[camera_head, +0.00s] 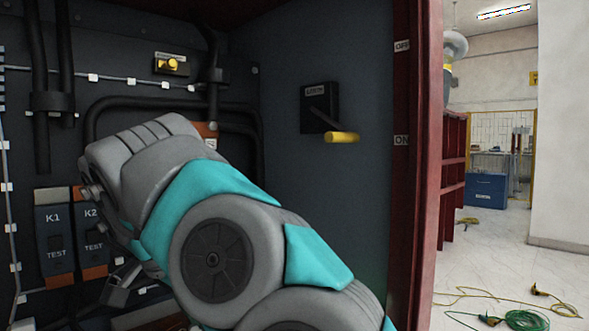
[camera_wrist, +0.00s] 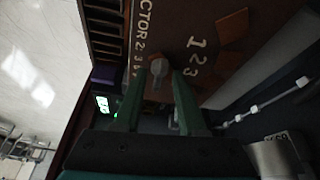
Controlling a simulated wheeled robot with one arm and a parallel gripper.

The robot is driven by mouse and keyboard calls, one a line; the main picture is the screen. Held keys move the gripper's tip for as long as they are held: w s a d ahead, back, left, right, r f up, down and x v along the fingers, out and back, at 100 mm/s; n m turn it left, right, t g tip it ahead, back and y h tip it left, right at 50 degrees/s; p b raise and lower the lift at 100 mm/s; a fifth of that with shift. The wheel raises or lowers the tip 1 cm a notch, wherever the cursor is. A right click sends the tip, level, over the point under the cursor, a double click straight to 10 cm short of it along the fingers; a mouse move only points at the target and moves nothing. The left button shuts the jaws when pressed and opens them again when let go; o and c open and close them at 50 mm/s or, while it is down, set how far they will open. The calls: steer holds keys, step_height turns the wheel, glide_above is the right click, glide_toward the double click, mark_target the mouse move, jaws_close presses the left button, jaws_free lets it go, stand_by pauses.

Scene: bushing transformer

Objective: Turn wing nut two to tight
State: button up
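In the wrist view a small grey knob-like piece (camera_wrist: 160,67), which looks like a wing nut, shows on a brown panel (camera_wrist: 175,20). I cannot tell its number or how tight it is. My gripper (camera_wrist: 159,77) is open, its two dark green fingers apart on either side of that piece. I cannot tell whether either finger touches it. A second small pale piece (camera_wrist: 173,121) shows lower down between the fingers, partly hidden. In the head view my arm covers this area, and no wing nut can be made out there.
In the wrist view the digits 1, 2 and 3 (camera_wrist: 196,57) are printed beside the piece. In the head view K1 (camera_head: 54,235) and K2 (camera_head: 91,228) modules stand left of my arm. A yellow-handled switch (camera_head: 320,110) and red cabinet frame (camera_head: 415,200) are on the right.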

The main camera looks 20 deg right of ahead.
steer(key=shift+n+y, duration=0.3)
steer(key=shift+n, duration=0.4)
steer(key=shift+s+d+n+t+y, duration=0.1)
steer(key=shift+n+t+y, duration=0.2)
steer(key=shift+n, duration=0.6)
steer(key=shift+d+n+t+y, duration=0.1)
steer(key=shift+n+t, duration=0.3)
steer(key=shift+n, duration=0.5)
steer(key=shift+a+r, duration=0.1)
steer(key=shift+r, duration=0.15)
steer(key=shift+v, duration=3.55)
steer(key=shift+s+r, duration=0.1)
